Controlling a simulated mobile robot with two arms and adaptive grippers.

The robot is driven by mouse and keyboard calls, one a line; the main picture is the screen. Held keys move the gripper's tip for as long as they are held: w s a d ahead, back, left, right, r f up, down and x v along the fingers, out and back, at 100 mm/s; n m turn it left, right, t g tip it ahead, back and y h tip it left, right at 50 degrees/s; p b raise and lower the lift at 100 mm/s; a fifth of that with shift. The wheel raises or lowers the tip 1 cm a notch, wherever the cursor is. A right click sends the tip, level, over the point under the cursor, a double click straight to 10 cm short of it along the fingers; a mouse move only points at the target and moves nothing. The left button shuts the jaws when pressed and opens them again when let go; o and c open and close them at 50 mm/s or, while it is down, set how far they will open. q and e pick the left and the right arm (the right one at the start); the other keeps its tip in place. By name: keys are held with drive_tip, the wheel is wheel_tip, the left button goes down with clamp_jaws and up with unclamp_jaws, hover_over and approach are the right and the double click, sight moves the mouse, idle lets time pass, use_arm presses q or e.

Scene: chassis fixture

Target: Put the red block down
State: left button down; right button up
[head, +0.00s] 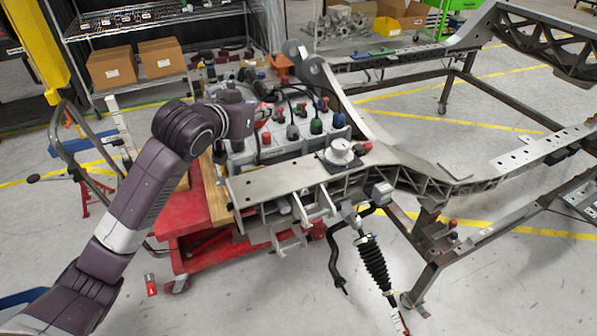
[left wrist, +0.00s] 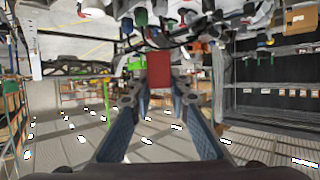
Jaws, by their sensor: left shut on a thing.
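The red block (left wrist: 158,70) shows in the left wrist view, between the fingertips of my left gripper (left wrist: 159,92). The gripper is shut on it, one finger on each side. In the head view my left arm comes in from the left, and its wrist end hides most of the gripper (head: 258,112). That end is beside the grey panel with coloured connectors (head: 290,143). In the head view I cannot tell the held block from the red connectors there. My right gripper is in neither view.
A metal chassis frame (head: 460,183) fills the right side. A red cart (head: 195,240) with a wooden top stands below the panel. A white round part (head: 340,152) sits on the chassis rail. Shelves with cardboard boxes (head: 112,67) stand behind. Cables hang around the panel.

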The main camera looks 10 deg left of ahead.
use_arm(q)
hover_over(267, 183)
wheel_tip(267, 183, down, 6)
wheel_tip(267, 183, down, 9)
drive_tip(key=shift+w+r+p, duration=0.1)
drive_tip(key=shift+p, duration=0.3)
drive_tip(key=shift+f, duration=2.4)
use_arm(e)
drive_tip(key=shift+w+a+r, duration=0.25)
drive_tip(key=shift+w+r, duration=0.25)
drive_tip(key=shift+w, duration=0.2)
use_arm(q)
drive_tip(key=shift+f, duration=0.1)
drive_tip(key=c, duration=1.8)
unclamp_jaws()
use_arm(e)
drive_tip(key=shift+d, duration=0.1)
